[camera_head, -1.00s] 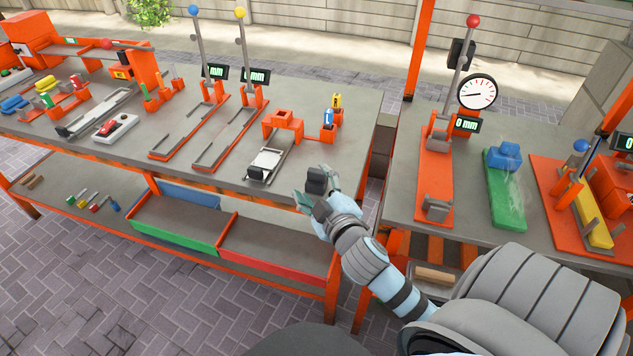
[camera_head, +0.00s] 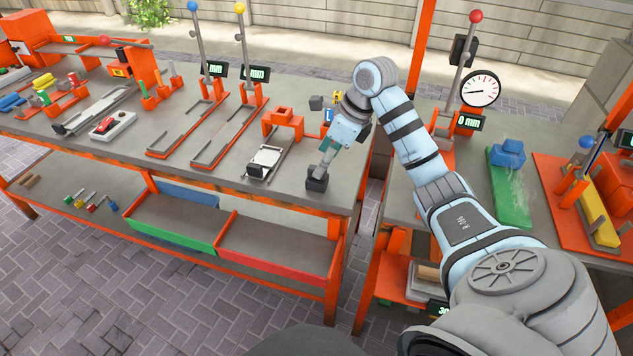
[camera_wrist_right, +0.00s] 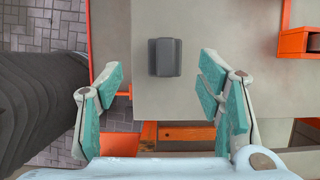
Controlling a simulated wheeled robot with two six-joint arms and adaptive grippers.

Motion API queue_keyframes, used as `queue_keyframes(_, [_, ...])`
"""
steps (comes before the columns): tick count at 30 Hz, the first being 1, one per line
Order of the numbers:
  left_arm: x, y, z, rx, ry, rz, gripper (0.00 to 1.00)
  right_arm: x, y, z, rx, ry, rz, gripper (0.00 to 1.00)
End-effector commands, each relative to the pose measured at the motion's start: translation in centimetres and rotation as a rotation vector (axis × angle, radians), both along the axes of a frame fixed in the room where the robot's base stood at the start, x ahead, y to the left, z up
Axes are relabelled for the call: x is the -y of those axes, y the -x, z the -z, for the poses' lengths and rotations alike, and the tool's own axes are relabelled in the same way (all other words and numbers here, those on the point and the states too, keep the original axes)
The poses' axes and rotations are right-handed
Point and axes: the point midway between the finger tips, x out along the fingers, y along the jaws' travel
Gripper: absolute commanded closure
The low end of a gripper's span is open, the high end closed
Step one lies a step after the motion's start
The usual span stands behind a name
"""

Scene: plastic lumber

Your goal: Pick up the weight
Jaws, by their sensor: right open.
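The weight is a small dark grey block (camera_head: 317,183) standing on the grey table top near its front right corner. In the right wrist view the weight (camera_wrist_right: 165,57) sits ahead of my fingers, between their lines and a little left of the middle. My right gripper (camera_head: 325,162) reaches down above the weight in the head view. In the right wrist view my right gripper (camera_wrist_right: 161,92) is open, with teal pads wide apart and nothing between them. My left gripper is not in view.
A slider rig with a white plate (camera_head: 265,160) stands left of the weight. A small blue block (camera_head: 328,115) is behind my wrist. The table's front edge (camera_head: 250,197) is close by. A second table with a green bar (camera_head: 508,190) stands to the right.

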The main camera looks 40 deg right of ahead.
Motion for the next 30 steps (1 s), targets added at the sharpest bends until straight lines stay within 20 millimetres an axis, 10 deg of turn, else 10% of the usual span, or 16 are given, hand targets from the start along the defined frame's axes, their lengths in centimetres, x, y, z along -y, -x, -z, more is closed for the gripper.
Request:
queue_keyframes(12, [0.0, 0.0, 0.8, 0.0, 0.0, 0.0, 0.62, -0.7, -2.0, 6.4, 0.001, -0.003, -0.001, 0.39])
queue_keyframes(19, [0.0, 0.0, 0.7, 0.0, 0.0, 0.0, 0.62, -0.8, -2.1, 6.6, 0.003, -0.001, -0.001, 0.39])
queue_keyframes(30, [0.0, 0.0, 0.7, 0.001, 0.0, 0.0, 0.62, -0.7, -2.1, 6.6, 0.002, -0.002, 0.0, 0.98])
